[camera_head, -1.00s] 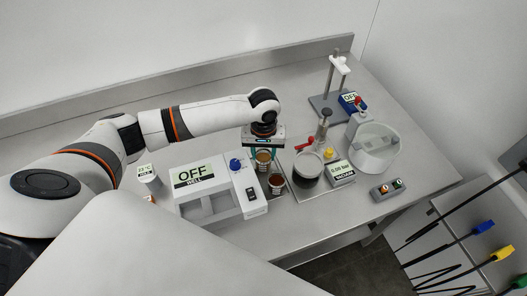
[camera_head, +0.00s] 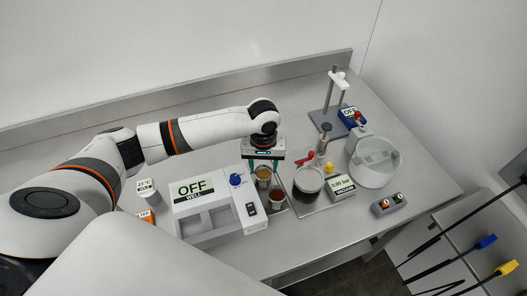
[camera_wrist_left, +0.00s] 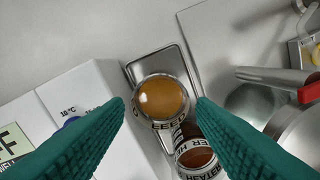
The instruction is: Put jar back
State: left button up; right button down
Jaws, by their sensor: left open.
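A jar with amber-brown content (camera_head: 263,173) is on a small metal tray (camera_wrist_left: 150,66), seen from above in the left wrist view (camera_wrist_left: 162,98). A second jar, with dark red-brown content (camera_head: 276,194), stands close beside it and also shows in the left wrist view (camera_wrist_left: 194,158). My left gripper (camera_wrist_left: 161,104) is open, its green fingers on either side of the amber jar with gaps visible. In the head view this gripper (camera_head: 265,164) points down over that jar. Whether the fingertips reach its height is unclear. My right gripper is not in view.
A white WELL unit reading OFF (camera_head: 219,203) stands left of the jars. A dark round vessel (camera_head: 308,182) and a VACUUM display (camera_head: 343,187) are to the right. A stand (camera_head: 334,97) and a white round device (camera_head: 374,163) are farther right. The counter's back left is clear.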

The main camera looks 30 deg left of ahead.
pick_arm(q)
notch_tip(320, 180, up, 10)
jog(key=b, duration=0.1)
jog(key=shift+b, duration=0.3)
dwell(0.3)
